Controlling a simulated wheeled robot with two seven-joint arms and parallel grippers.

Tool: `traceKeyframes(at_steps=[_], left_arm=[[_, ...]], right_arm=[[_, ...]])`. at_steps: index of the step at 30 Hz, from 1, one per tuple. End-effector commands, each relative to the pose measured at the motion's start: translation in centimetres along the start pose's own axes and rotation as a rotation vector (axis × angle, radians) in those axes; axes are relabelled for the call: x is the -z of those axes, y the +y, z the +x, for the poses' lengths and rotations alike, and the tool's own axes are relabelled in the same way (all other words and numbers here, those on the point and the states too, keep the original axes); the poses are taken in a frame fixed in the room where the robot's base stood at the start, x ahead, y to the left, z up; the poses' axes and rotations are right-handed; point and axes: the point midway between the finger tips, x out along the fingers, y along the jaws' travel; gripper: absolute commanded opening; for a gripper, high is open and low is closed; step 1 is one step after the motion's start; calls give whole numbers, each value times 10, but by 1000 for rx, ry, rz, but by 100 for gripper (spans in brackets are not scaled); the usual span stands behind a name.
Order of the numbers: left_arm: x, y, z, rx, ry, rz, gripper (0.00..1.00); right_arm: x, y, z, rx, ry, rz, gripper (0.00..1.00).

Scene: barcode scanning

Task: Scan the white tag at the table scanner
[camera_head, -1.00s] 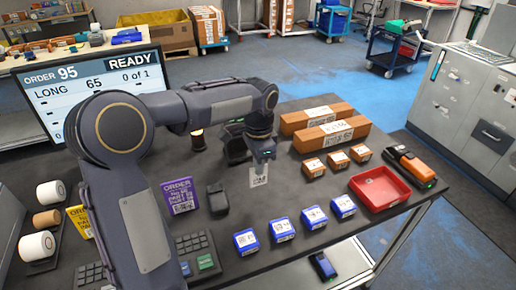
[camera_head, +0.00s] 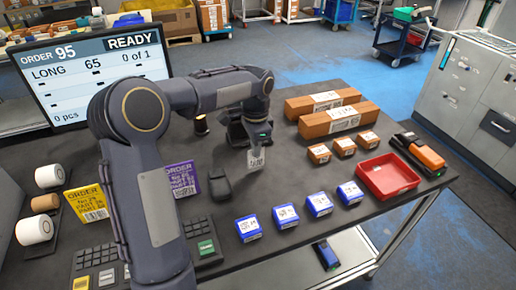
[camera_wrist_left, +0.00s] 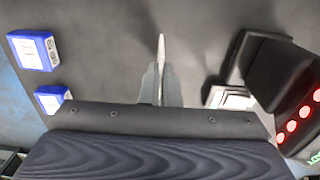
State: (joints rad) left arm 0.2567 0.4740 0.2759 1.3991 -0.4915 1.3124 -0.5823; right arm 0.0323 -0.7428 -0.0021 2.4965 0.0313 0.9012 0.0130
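The white tag (camera_head: 256,158) with dark print hangs below my left gripper (camera_head: 258,143) in the head view, above the table. The left gripper is shut on its upper part. In the left wrist view the fingers (camera_wrist_left: 160,88) meet around a thin, pale upright piece, the tag seen nearly edge-on. The black table scanner (camera_head: 236,132) stands just left of and behind the gripper, partly hidden by it. In the left wrist view a black device with red lights (camera_wrist_left: 297,125), apparently the scanner, is to the right, apart from the fingers. My right gripper is not in view.
The monitor (camera_head: 95,75) reads "0 of 1". Several blue boxes (camera_head: 286,216), several small orange boxes (camera_head: 343,146), a red tray (camera_head: 388,176), a handheld orange device (camera_head: 427,157) and long cartons (camera_head: 335,121) lie rightward. A black block (camera_head: 220,187) stands in front.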

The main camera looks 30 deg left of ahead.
Motion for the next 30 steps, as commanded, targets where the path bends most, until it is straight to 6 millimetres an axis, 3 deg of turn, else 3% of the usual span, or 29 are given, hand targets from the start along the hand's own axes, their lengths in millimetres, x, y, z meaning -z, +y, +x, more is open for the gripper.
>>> traceKeyframes(at_steps=[10,24,30], left_arm=[[0,6,-7,2,2,3,0],[0,98,-81,3,2,5,0],[0,126,-99,1,1,2,0]], right_arm=[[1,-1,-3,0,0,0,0],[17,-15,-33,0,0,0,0],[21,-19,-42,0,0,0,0]])
